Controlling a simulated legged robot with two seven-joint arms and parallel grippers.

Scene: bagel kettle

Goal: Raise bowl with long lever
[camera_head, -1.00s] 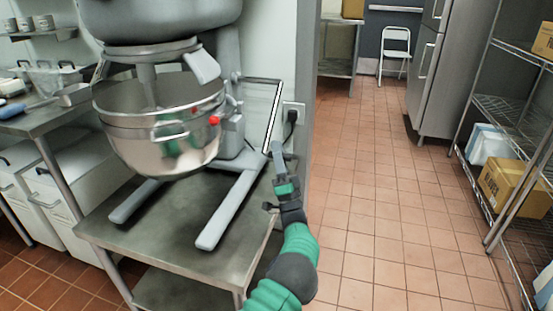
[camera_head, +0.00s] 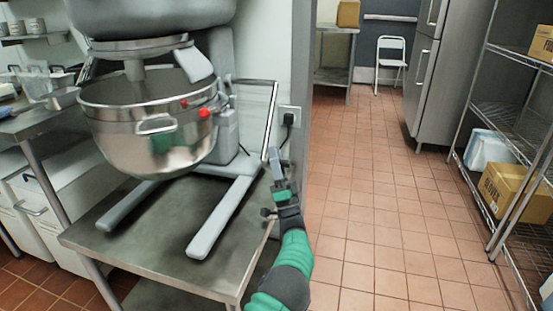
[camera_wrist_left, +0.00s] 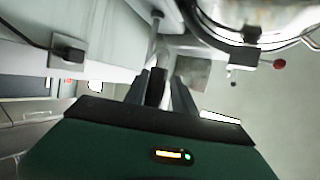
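The steel bowl (camera_head: 150,125) hangs in the grey stand mixer (camera_head: 222,120) on a steel table, with a handle and red knobs on its side. The long lever (camera_head: 271,118) is a thin bent bar on the mixer's right side, its long part slanting down. My left gripper (camera_head: 273,158) is at the lever's lower end. In the left wrist view its two fingers (camera_wrist_left: 163,92) stand apart, with the lever (camera_wrist_left: 156,40) running down to a dark part between them. A gap shows beside the right finger, so it looks open. My right gripper is out of view.
The steel table (camera_head: 150,245) stands by the wall. A wall socket with a black plug (camera_head: 289,118) is just right of the lever. Wire shelves with a cardboard box (camera_head: 515,190) stand at the right. The tiled floor (camera_head: 370,200) between is clear.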

